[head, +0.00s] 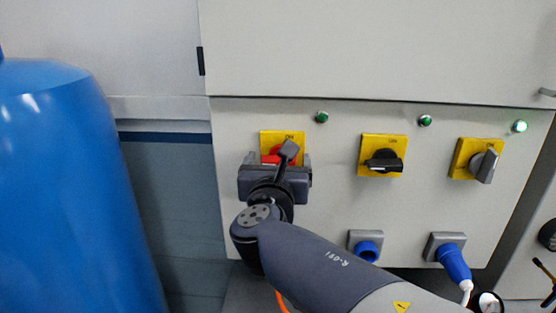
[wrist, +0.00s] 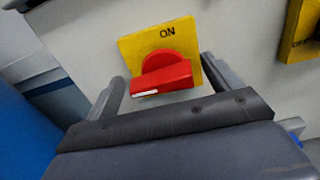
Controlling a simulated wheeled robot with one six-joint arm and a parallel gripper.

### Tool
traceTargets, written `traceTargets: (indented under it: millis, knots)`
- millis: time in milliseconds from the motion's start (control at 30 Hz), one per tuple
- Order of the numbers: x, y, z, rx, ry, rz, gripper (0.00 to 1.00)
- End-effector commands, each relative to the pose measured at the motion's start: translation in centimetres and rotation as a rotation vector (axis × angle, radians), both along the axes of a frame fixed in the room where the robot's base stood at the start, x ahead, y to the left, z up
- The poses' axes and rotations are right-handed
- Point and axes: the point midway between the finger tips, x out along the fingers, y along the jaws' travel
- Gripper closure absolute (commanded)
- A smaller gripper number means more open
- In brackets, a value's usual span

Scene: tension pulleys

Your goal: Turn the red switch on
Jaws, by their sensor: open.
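The red switch (wrist: 163,80) sits on a yellow plate (wrist: 189,39) with ON printed at its top. In the wrist view its handle lies roughly crosswise, with a white mark at its left end, pointing away from ON. In the head view the red switch (head: 270,159) is partly hidden behind my gripper (head: 268,156). My gripper is open; in the wrist view its fingers (wrist: 161,70) stand on the left and right of the handle, with visible gaps on both sides. I cannot tell how deep the fingertips reach or whether they touch the plate.
Two more yellow plates carry a black switch (head: 384,162) and a grey switch (head: 486,165) to the right. The right lamp (head: 519,126) glows; the left lamp (head: 321,117) looks dark green. Blue sockets (head: 366,251) sit below. A large blue tank (head: 70,190) stands at left.

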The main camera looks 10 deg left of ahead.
Motion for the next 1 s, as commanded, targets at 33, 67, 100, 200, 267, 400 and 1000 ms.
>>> traceTargets:
  millis: [33,67,100,200,267,400,1000]
  knots:
    - [0.11,0.0,-0.02,0.0,0.0,0.0,0.15]
    - [0.12,0.01,-0.02,0.0,0.0,0.0,0.15]
    - [0.13,0.01,-0.03,0.0,0.0,0.0,0.15]
    - [0.1,0.02,-0.03,0.0,0.0,0.0,0.15]
    - [0.1,0.02,-0.02,0.0,0.0,0.0,0.15]
    - [0.08,0.01,-0.02,-0.001,0.0,0.0,0.27]
    - [0.06,0.01,-0.1,0.013,0.001,0.0,0.59]
